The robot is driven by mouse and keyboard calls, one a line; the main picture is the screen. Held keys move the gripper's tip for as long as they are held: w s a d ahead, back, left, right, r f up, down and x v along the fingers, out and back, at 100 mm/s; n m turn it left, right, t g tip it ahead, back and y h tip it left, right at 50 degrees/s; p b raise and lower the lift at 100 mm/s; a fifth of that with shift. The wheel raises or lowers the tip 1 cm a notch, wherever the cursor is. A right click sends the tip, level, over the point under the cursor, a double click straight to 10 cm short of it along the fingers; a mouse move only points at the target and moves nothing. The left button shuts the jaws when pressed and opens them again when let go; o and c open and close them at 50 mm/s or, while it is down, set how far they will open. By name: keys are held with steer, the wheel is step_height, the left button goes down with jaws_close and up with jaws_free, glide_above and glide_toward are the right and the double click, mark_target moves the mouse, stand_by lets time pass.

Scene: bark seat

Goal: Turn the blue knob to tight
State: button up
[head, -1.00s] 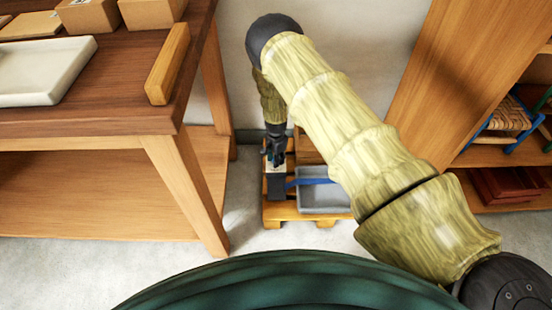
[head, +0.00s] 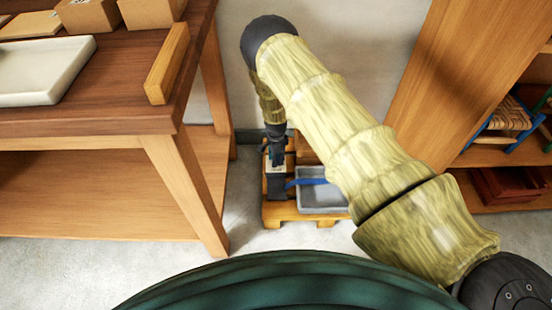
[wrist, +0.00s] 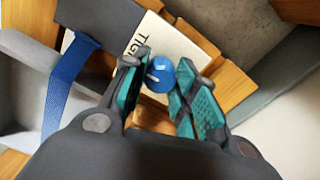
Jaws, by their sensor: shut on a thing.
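The blue knob (wrist: 161,75) shows in the wrist view between my gripper's two teal-padded fingers (wrist: 160,92). My gripper is shut on it. A pale mark on the knob faces left, towards my left finger. A white plate (wrist: 175,38) lies beyond the knob, with dark letters starting "TIG"; my left finger hides the rest of the word. In the head view my gripper (head: 276,157) points down over the dark grey fixture (head: 276,187) on a low wooden pallet (head: 283,212). The knob cannot be made out in that view.
A blue strap (wrist: 68,82) runs beside the fixture, next to a grey tray (head: 322,197) on the pallet. A wooden table (head: 110,122) stands close on the left, and a wooden shelf unit (head: 425,85) on the right. The wall is close behind.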

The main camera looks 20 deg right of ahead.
steer(key=o, duration=1)
steer(key=shift+a, duration=0.15)
steer(key=shift+r, duration=0.6)
step_height(320, 180, up, 11)
steer(key=shift+f, duration=0.15)
